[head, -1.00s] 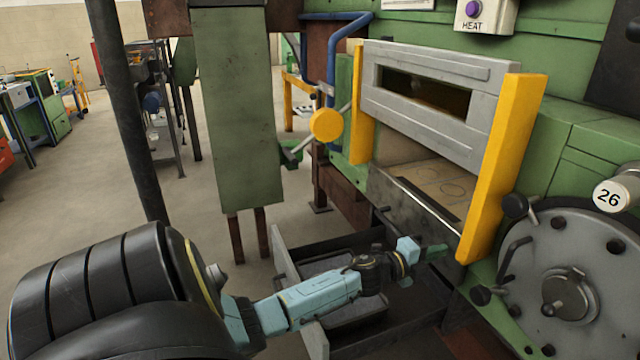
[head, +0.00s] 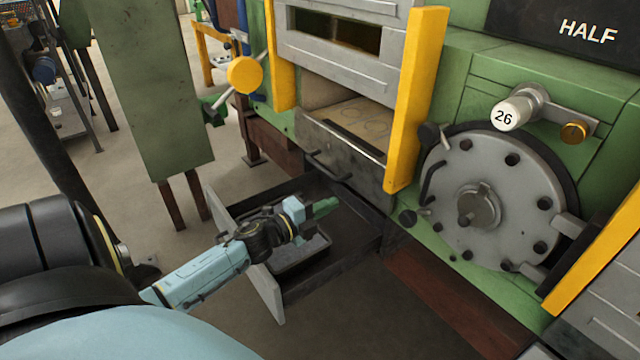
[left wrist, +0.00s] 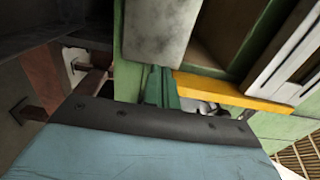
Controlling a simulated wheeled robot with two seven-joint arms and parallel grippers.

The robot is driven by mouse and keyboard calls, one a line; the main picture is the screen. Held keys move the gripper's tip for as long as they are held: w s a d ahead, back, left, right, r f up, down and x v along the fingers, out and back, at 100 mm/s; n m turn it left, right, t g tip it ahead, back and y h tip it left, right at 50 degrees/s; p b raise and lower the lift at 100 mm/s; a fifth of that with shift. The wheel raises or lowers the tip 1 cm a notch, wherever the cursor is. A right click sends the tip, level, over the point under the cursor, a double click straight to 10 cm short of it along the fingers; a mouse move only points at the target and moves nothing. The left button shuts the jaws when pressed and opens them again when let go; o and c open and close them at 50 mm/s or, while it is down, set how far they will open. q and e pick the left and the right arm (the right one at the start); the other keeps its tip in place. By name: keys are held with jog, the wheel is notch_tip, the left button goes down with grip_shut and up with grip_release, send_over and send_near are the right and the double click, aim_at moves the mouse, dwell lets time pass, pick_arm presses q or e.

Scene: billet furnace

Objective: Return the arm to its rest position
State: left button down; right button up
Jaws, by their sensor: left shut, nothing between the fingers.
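My left arm comes in from the left in the head view. Its left gripper (head: 322,207) has green fingers that are shut with nothing between them. It is over the open dark drawer (head: 345,262) below the furnace mouth, apart from the furnace front. In the left wrist view the green fingers (left wrist: 161,87) show close together beyond the dark edge of the blue wrist housing. My right gripper is not in view.
The furnace door (head: 345,50) is raised between yellow guides (head: 417,100). A yellow knob lever (head: 243,74) sticks out at its left. A round grey bolted plate (head: 490,195) and the white "26" knob (head: 510,113) are at the right. A green post (head: 135,80) stands at the left.

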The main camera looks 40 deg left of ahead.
pick_arm(q)
jog(key=shift+s+a, duration=0.15)
jog(key=shift+s, duration=0.65)
